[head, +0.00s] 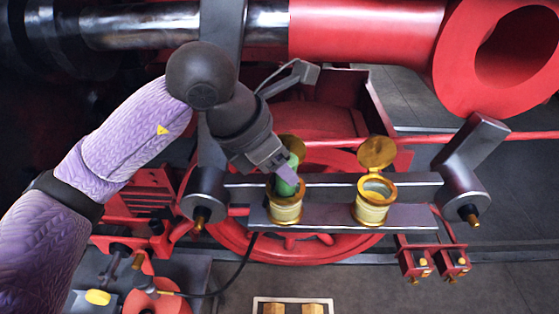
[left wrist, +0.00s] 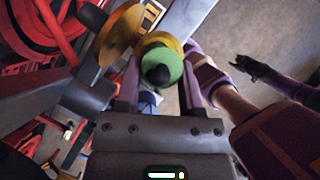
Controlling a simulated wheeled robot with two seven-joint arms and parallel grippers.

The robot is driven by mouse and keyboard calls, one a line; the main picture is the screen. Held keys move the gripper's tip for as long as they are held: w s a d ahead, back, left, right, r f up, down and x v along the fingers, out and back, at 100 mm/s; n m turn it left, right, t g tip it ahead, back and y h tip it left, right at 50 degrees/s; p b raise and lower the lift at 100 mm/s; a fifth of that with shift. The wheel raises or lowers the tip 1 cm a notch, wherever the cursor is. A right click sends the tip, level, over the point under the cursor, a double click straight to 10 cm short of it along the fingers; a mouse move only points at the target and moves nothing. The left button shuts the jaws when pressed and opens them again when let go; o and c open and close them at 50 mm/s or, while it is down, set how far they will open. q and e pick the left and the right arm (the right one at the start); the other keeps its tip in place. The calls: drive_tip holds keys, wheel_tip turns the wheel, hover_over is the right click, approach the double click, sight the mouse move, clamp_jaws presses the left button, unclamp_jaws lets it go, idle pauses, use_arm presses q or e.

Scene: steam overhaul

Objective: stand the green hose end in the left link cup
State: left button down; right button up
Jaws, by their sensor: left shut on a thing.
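My left gripper (head: 284,171) is shut on the green hose end (head: 287,187), directly over the left link cup (head: 285,212). The hose end is nearly upright, and its lower end meets the cup's brass rim; how far it is inside is hidden. The left cup's brass lid is swung open behind, partly covered by the gripper. In the left wrist view the green hose end (left wrist: 161,62) sits between the two fingers, with the brass cup rim and open lid (left wrist: 122,32) beyond. A dark gripper (left wrist: 254,70), seemingly my right, is small at the right there.
The right link cup (head: 372,208) stands on the same grey link bar (head: 325,215), its brass lid (head: 377,152) open. A red wheel is behind the bar. A black cable (head: 240,268) hangs below. A red cylinder (head: 360,35) crosses above.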

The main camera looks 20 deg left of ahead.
use_arm(q)
drive_tip(key=shift+f, duration=0.1)
drive_tip(key=shift+c, duration=0.7)
unclamp_jaws()
drive_tip(key=v, duration=1)
drive_tip(key=shift+b, duration=0.3)
